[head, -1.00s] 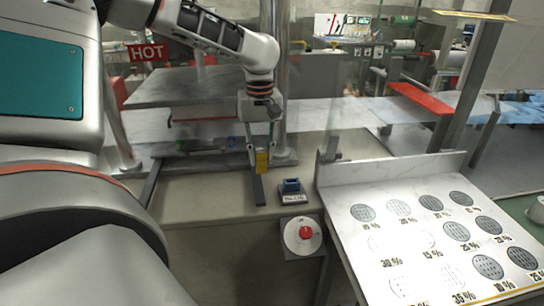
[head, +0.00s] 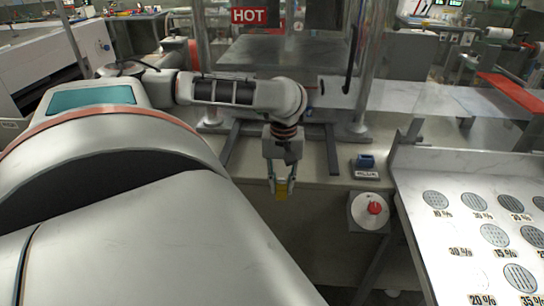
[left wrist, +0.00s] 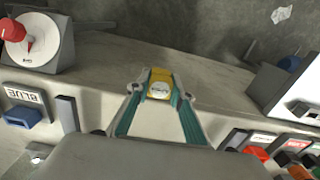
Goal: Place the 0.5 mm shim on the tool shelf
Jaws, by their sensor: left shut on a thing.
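My left gripper (head: 281,190) is shut on a small yellow block (head: 281,188), which it holds near the front edge of the bench. In the left wrist view the yellow block (left wrist: 160,84) sits between the fingertips (left wrist: 160,92) and bears a round white label, too small to read. I take it to be the shim, but its thickness mark is not legible. I cannot pick out the tool shelf for certain in either view. My right gripper is not in view.
A blue piece (head: 366,161) in a holder marked BLUE and a red knob (head: 375,208) are right of the gripper. A sloped panel with dotted discs (head: 415,180) stands farther right. Red, orange and green pieces (left wrist: 256,153) show in the wrist view. A HOT sign (head: 249,16) hangs behind.

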